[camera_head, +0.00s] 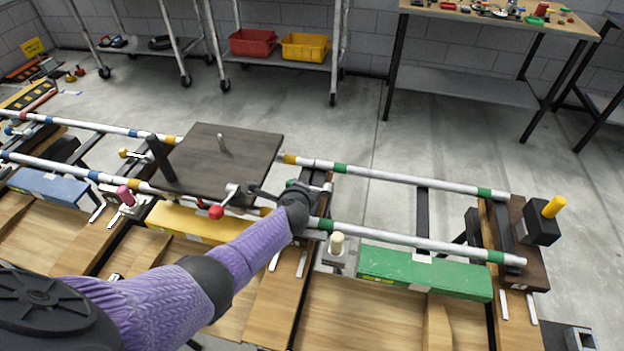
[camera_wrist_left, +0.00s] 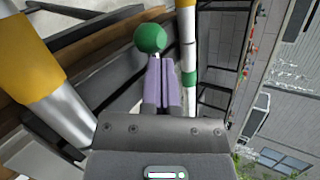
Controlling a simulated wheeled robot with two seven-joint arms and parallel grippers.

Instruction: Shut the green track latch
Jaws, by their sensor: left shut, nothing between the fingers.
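A green ball knob (camera_wrist_left: 150,38) shows in the left wrist view, just beyond the fingertips of my left gripper (camera_wrist_left: 163,82). The purple fingers are together with nothing between them. I cannot tell whether they touch the knob. In the head view my left gripper (camera_head: 298,194) is at the rail joint between the yellow-banded and green-banded tubes. It hides the knob and most of the latch there. My right gripper is not in view.
A dark platform (camera_head: 222,160) sits across the rails, with a red ball knob (camera_head: 216,211) at its front edge. A green block (camera_head: 425,272) and a cream peg (camera_head: 337,243) are right of my gripper. A yellow peg (camera_head: 553,206) stands at the right end.

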